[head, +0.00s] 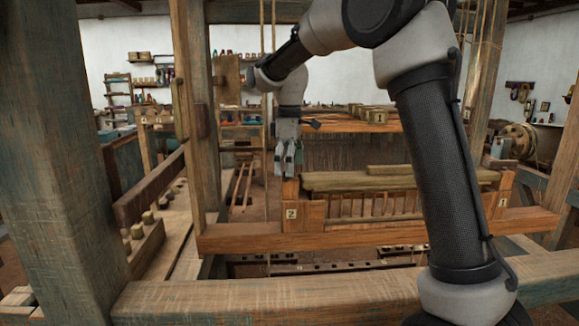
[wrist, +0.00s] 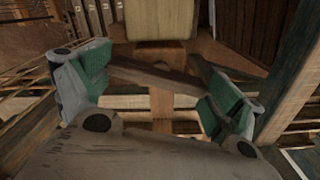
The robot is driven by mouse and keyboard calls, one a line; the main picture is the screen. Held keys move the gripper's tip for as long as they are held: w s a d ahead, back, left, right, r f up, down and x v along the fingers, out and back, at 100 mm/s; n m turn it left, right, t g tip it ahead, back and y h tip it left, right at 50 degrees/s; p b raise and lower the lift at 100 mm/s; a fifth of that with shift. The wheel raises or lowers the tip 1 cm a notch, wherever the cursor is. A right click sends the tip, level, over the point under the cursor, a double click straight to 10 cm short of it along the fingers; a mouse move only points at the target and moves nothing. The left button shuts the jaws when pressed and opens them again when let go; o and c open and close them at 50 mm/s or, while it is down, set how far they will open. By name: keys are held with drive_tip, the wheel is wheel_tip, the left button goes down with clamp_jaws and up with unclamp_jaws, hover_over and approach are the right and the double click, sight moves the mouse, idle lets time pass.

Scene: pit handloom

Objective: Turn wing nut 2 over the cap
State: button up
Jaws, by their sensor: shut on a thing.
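My gripper (head: 288,170) points down at the left end of the batten frame, over the post marked 2 (head: 290,213). In the wrist view its green-padded fingers (wrist: 160,86) stand on either side of a dark brown wooden bar, which I take to be wing nut 2 (wrist: 160,77). The fingers are shut on it, and it lies slightly slanted. The pale cap (wrist: 162,20) is just beyond the bar in the wrist view. In the head view the cap (head: 400,180) is the greenish-brown beam right of my gripper. The wing nut is hidden there by the fingers.
The post marked 1 (head: 502,205) stands at the right end. A thick upright timber (head: 190,110) is close on the left of my arm, and a wide front beam (head: 260,300) crosses the foreground. Cords (head: 268,90) hang near my wrist.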

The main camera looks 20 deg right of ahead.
drive_tip(key=m, duration=1.4)
idle(0.7)
drive_tip(key=o, duration=0.7)
wheel_tip(320, 180, up, 12)
idle(0.3)
